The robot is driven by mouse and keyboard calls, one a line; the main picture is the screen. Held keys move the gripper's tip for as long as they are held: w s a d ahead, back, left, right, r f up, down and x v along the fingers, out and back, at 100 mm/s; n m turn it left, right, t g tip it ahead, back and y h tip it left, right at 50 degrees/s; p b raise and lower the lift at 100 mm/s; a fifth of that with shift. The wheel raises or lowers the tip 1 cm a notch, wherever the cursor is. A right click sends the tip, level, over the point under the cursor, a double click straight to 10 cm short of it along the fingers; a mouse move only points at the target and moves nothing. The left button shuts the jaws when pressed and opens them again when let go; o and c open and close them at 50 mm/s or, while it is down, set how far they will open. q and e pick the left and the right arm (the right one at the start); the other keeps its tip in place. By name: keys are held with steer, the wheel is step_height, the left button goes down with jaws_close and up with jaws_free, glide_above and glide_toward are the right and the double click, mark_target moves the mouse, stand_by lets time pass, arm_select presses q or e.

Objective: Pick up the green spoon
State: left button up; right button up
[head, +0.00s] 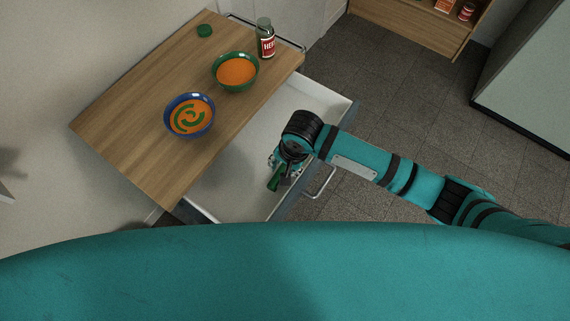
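The green spoon (275,181) shows as a short green piece inside the open white drawer, right at my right gripper. The rest of the spoon is hidden by the gripper. My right gripper (284,172) points down into the drawer near its front side, with its fingers at the green piece. The fingers are small and partly covered by the wrist, so I cannot tell whether they are closed on the spoon or only around it. My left gripper is not in view.
The drawer (235,187) has a front panel with a metal handle (321,184). On the wooden top (135,118) above it stand a blue bowl (168,127), a green bowl (236,88), a bottle with a red label (266,40) and a green lid (205,30).

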mark_target(282, 170)
steer(key=f, duration=0.3)
steer(key=shift+w+a+f, duration=0.1)
steer(key=shift+w+a, duration=0.1)
steer(key=shift+a, duration=0.15)
steer(key=shift+c, duration=0.2)
jaws_close()
step_height(282, 170, up, 10)
steer(key=shift+c, duration=1.6)
jaws_free()
jaws_close()
